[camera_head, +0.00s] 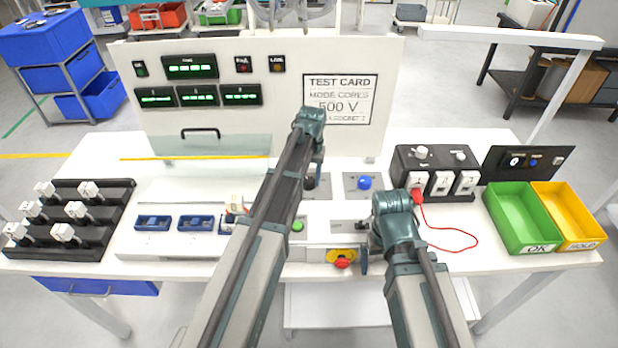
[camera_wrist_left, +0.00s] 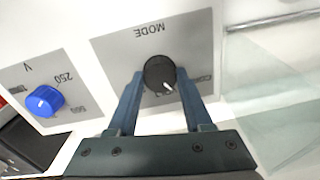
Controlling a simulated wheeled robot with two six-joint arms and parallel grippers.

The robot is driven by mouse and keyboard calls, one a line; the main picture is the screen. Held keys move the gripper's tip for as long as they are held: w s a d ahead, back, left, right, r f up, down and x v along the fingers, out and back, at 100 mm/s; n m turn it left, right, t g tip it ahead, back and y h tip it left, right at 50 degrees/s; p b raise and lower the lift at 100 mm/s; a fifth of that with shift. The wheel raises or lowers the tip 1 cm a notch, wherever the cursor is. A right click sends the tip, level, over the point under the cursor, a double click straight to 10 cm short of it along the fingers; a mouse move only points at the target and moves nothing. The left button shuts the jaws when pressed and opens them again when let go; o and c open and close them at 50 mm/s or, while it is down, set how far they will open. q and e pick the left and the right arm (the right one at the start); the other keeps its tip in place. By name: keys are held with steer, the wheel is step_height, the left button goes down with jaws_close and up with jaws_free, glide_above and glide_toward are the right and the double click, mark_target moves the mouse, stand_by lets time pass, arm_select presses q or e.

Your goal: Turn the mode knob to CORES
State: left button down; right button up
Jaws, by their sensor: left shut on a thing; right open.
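The mode knob (camera_wrist_left: 158,70) is a round black knob with a white pointer, on a grey plate (camera_wrist_left: 110,50) marked MODE, upside down in the left wrist view. The pointer slants down and slightly right. A label starting with CO is partly hidden at the plate's right. My left gripper (camera_wrist_left: 160,84) has its fingers on either side of the knob and is shut on it. In the head view my left gripper (camera_head: 312,178) reaches down to the plate and hides most of the knob. My right gripper (camera_head: 366,250) is open, low over the panel's front right.
A blue V knob (camera_head: 365,183) is right of the mode plate. The test card (camera_head: 340,98) reads MODE CORES, 500 V. A green button (camera_head: 297,226) and a red stop button (camera_head: 342,262) are nearby. A socket box (camera_head: 435,160) with a red lead and green and yellow bins stand right.

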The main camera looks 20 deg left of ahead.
mark_target(310, 179)
arm_select(q)
steer(key=n, duration=0.5)
steer(key=shift+n, duration=0.3)
stand_by(0.4)
steer(key=shift+c, duration=1.6)
jaws_free()
steer(key=shift+r, duration=0.1)
step_height(310, 179, up, 14)
steer(key=p, duration=1.3)
steer(key=shift+w+d+f+p, duration=0.15)
steer(key=shift+f+p, duration=0.05)
steer(key=shift+p, duration=0.2)
steer(key=shift+f, duration=0.15)
steer(key=f+b, duration=1.2)
steer(key=b, duration=0.1)
steer(key=shift+a+f, duration=0.2)
steer(key=shift+f, duration=0.2)
